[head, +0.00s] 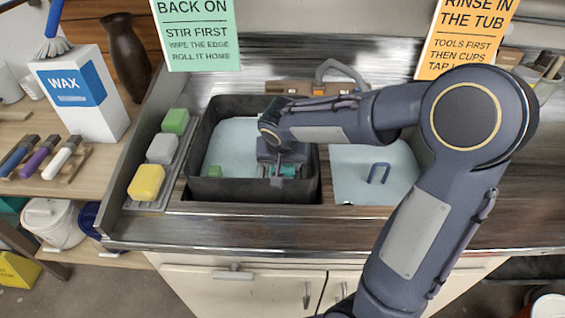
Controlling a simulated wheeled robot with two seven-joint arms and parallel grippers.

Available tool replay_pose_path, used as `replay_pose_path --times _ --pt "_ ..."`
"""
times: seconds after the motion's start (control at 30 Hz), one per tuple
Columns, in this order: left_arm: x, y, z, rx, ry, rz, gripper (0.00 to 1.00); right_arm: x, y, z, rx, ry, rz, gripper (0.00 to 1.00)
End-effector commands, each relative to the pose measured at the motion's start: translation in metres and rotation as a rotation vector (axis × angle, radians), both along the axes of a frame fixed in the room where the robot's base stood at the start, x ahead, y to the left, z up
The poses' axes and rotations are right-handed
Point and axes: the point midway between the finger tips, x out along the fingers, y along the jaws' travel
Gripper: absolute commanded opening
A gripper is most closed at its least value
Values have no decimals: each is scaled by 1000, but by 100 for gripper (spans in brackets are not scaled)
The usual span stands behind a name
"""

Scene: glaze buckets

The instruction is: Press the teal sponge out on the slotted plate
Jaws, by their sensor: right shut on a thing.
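My right gripper (276,178) reaches down into the dark tub (196,150) and is shut on the teal sponge (289,171), near the tub's right front corner. Only a small part of the sponge shows; the gripper covers the rest. Pale blue liquid (235,135) shows in the tub. I cannot tell whether the sponge touches anything below. My left gripper is not in view.
Green, grey and yellow sponges (147,182) stand on a rack left of the tub. A small green piece (214,171) is inside the tub. A tap (340,70) stands behind.

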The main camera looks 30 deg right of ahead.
Motion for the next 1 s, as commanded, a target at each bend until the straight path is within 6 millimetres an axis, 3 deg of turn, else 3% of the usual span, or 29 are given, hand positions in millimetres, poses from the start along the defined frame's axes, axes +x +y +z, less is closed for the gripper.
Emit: replay_pose_path --times 0.53,1.0 --pt "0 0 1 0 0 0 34 -1 0 0 0 6 -1 37" --pt "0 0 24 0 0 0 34 0 0 37 1 2 -1 37"
